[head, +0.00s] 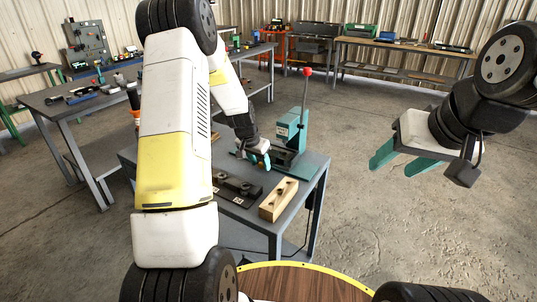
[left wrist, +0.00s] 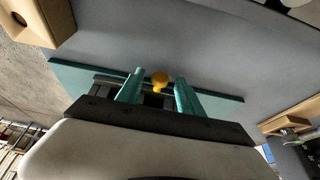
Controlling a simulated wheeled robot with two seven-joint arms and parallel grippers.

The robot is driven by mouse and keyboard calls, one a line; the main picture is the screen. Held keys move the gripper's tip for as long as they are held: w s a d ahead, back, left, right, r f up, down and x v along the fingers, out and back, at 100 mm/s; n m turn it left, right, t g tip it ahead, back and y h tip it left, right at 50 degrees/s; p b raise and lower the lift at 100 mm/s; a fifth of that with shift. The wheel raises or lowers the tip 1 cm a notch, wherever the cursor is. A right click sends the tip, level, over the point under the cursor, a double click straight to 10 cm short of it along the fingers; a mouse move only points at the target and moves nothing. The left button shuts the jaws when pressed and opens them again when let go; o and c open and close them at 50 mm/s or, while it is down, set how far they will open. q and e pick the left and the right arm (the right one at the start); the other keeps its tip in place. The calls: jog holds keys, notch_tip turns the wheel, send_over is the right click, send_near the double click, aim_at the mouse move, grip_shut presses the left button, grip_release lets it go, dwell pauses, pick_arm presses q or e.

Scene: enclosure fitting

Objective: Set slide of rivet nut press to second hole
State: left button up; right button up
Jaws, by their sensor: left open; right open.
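The teal rivet nut press (head: 292,128) stands at the back of the small grey table, its lever upright with a red knob (head: 307,72). My left gripper (head: 261,161) is down at the press's front left, over its dark slide area. In the left wrist view the open teal fingers (left wrist: 157,82) stand on either side of a yellow knob (left wrist: 159,81), with gaps and no clear contact. The press's teal base plate (left wrist: 222,98) lies beyond them. The slide's holes cannot be made out. My right gripper (head: 390,168) is open and empty in the air, right of the table.
On the grey table (head: 307,190), a wooden block with holes (head: 279,200) and a dark fixture (head: 238,188) lie in front of the press. Benches with tools line the left and back. The floor on the right is clear.

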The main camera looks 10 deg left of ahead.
pick_arm(q)
jog(key=shift+c, duration=0.4)
grip_shut()
dwell(0.9)
